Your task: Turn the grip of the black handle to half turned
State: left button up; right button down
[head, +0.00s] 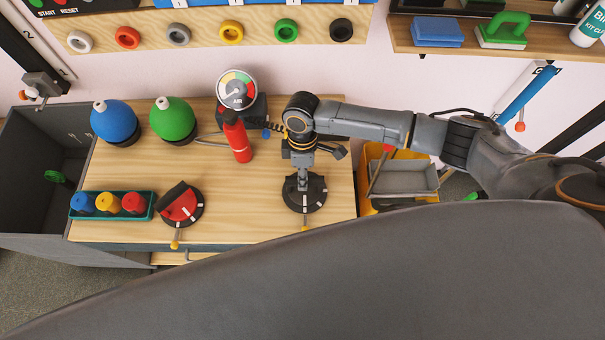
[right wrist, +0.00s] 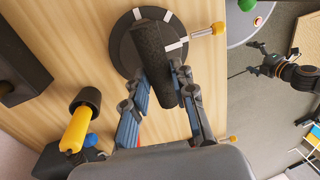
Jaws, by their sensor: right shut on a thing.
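The black handle (head: 318,191) is a round black base with a black grip across it, on the right end of the wooden bench. In the right wrist view its black grip (right wrist: 152,45) stands between the fingers of my right gripper (right wrist: 165,78), which is shut on it. White marks sit on the base, and a yellow-tipped pin sticks out beside one mark. In the head view my right gripper (head: 303,180) reaches down onto the handle and hides much of the grip. My left gripper (right wrist: 250,62) shows small in the right wrist view, away from the bench; its jaw opening is unclear.
A red-faced dial with a black grip (head: 180,204) is left of the handle. A red bottle (head: 237,140) and an air gauge (head: 237,90) stand behind. A tray of coloured caps (head: 81,213) and blue and green globes are further left. A yellow cart (head: 371,160) is to the right.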

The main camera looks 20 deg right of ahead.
jog(key=n+p, duration=0.1)
jog(key=n, duration=0.2)
jog(key=shift+s+a+r+n+h+p, duration=0.1)
jog(key=shift+n+h+p, duration=0.3)
jog(key=shift+s+n+h+p, duration=0.1)
jog(key=shift+n+h+p, duration=0.45)
jog(key=shift+n, duration=1.95)
jog(key=c, duration=1.1)
grip_release()
